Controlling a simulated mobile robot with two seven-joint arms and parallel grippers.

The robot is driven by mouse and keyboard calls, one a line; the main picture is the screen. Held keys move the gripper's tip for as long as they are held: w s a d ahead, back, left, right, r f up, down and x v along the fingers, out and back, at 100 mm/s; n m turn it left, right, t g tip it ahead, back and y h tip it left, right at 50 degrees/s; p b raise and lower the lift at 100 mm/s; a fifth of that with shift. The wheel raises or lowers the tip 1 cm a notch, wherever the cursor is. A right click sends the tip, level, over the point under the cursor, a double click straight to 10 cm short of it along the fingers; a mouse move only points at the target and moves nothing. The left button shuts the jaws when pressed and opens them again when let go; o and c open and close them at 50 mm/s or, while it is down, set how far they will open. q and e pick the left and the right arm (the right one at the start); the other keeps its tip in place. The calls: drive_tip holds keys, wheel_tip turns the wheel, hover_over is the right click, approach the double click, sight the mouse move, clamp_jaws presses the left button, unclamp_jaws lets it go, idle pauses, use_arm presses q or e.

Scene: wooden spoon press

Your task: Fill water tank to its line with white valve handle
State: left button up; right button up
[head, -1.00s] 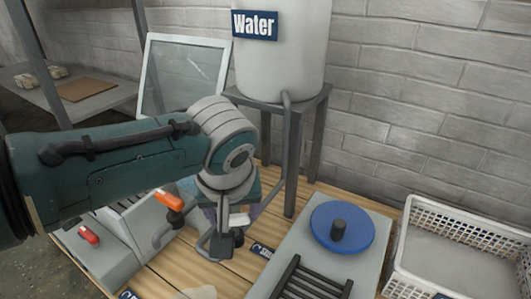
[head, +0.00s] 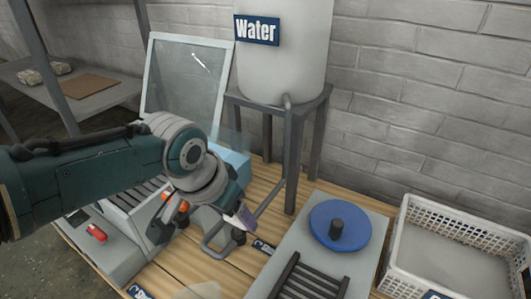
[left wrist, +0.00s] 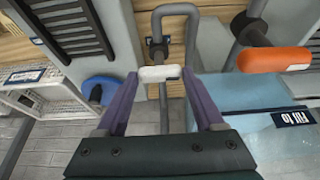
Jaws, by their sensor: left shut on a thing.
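The white valve handle (left wrist: 158,73) lies between the purple fingertips of my left gripper (left wrist: 160,84) in the left wrist view, and the gripper is shut on it. In the head view my left gripper (head: 240,215) tilts down to the right at the valve, and its finger mostly hides the handle. The valve sits on a bent grey pipe (left wrist: 177,12) below the large grey vessel (head: 285,65) marked "Water". A clear tank with bluish water (left wrist: 238,135) and a "Fill to" label (left wrist: 293,117) stands beside it. The level against its line cannot be told. My right gripper is not in view.
An orange handle (left wrist: 273,60) sits on a second valve close by. A red switch (head: 96,232) is on the grey machine at left. A blue disc (head: 342,225) and a white basket (head: 462,239) are at right.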

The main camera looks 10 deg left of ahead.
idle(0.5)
use_arm(q)
drive_tip(key=o, duration=1.4)
drive_tip(key=shift+s+d, duration=0.1)
drive_tip(key=shift+r, duration=0.1)
drive_tip(key=shift+r+p, duration=0.2)
drive_tip(key=shift+p, duration=0.2)
drive_tip(key=p+v, duration=0.7)
drive_tip(key=p, duration=0.1)
drive_tip(key=shift+s+r, duration=0.1)
drive_tip(key=shift+s, duration=0.15)
